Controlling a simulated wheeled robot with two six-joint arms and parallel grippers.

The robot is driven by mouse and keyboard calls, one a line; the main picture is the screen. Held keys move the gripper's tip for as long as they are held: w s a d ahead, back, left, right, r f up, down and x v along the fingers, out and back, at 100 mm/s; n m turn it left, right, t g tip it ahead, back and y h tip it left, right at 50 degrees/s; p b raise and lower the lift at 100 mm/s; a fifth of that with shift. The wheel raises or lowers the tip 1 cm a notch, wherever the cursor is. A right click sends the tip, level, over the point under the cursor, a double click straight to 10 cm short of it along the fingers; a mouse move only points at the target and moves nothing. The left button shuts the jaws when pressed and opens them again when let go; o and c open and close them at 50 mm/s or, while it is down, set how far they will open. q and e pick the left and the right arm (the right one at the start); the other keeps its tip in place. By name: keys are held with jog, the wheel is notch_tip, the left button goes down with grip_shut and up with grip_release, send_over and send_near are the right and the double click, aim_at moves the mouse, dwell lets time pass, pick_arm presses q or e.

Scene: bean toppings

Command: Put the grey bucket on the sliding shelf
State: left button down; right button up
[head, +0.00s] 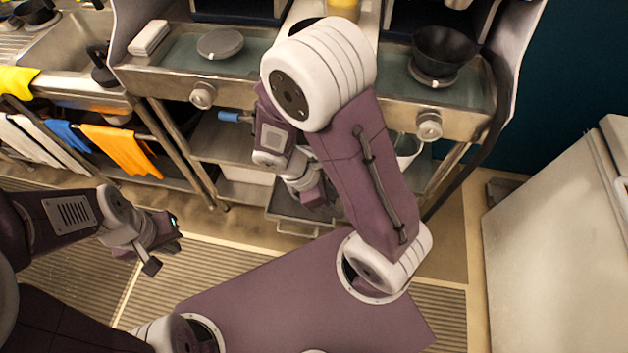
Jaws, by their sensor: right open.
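A pale grey bucket (408,146) stands under the counter on the right, mostly hidden behind my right arm. The sliding shelf (284,208) is a dark metal tray low under the counter, with a handle at its front edge. My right gripper (316,196) is over the sliding shelf, to the left of the bucket. It is open, though its fingers are small and partly hidden by my arm. My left gripper (163,244) is over the floor at the left, open and empty, away from the bucket and shelf.
A lower shelf (222,138) lies beneath. Orange cloth (122,146) hangs at the left. A white cabinet (560,230) stands at the right. Floor in front is clear.

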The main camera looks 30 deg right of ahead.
jog(key=w+a+r+m+t+y, duration=0.2)
jog(key=w+r+m+t+y, duration=0.2)
jog(key=m, duration=1.1)
jog(key=shift+a+r+y, duration=0.25)
jog(key=shift+y, duration=0.45)
